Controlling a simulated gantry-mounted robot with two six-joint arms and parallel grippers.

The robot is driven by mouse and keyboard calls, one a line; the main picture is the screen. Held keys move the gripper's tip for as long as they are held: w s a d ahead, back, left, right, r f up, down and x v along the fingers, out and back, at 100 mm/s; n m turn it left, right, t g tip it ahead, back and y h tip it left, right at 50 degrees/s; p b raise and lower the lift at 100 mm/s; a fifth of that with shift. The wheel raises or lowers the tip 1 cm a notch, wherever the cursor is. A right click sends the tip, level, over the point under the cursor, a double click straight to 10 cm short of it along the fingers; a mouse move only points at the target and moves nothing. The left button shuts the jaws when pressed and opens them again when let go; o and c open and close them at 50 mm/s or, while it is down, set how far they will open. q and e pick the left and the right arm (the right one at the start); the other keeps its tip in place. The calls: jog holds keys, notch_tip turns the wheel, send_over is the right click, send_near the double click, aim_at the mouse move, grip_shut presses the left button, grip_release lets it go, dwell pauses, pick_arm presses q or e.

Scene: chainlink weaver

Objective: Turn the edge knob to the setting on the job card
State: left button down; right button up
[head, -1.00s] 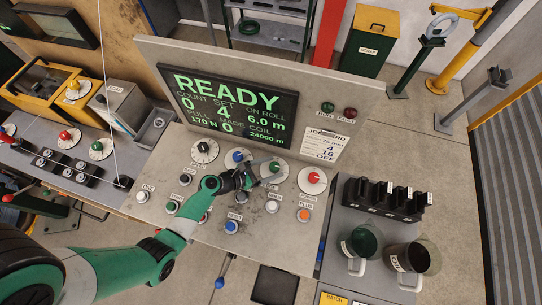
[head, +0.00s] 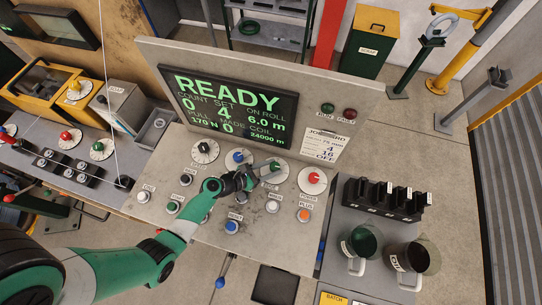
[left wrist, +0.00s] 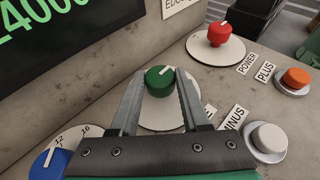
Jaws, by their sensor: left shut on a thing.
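The green edge knob (head: 275,167) sits on a pale round dial in the sloped panel below the screen. It also shows in the left wrist view (left wrist: 160,82), with a white pointer line on top. My left gripper (head: 266,172) is shut on the green knob, one finger on each side, as the left wrist view shows too (left wrist: 158,88). The dial's markings are mostly hidden by the fingers. The job card (head: 327,146) on the back panel reads 4, 16 and OFF in its lower lines. My right gripper is not in view.
A blue knob (head: 237,159) stands left of the green one and a red power knob (head: 314,178) right of it. White minus (head: 272,206) and orange plus (head: 303,215) buttons lie in front. The screen (head: 230,105) reads READY.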

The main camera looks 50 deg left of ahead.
pick_arm(q)
jog(key=n+y+p, duration=0.3)
jog(key=shift+d+r+y, duration=0.15)
jog(key=shift+d+y, duration=0.15)
jog(key=shift+d, duration=0.1)
jog(key=shift+d+n+y+p, duration=0.1)
jog(key=shift+n+y+p, duration=0.35)
jog(key=shift+n+y, duration=0.5)
jog(key=shift+w+d+n+g+y, duration=0.15)
jog(key=shift+n+g+y, duration=0.35)
jog(key=shift+n+y, duration=0.6)
jog(key=shift+f+n+g+y+b, duration=0.3)
jog(key=shift+n+g+y+b, duration=0.25)
jog(key=shift+n+y, duration=0.3)
jog(key=n+g+y+b, duration=0.2)
jog(key=b, duration=0.3)
jog(key=n+g+y+b, duration=0.2)
jog(key=n+g+b, duration=0.1)
jog(key=b, duration=0.2)
jog(key=w+n+g+y+b, duration=0.1)
jog(key=n+g+b, duration=0.2)
jog(key=b, duration=0.1)
jog(key=shift+d+f+y+b, duration=0.2)
jog(key=shift+f+y+b, duration=0.05)
jog(key=shift+y+b, duration=0.15)
jog(key=shift+s+r+n+g+b, duration=0.1)
jog(key=shift+r+n+g+b, duration=0.2)
jog(key=shift+n+g+b, duration=0.25)
jog(key=shift+c, duration=1.9)
grip_release()
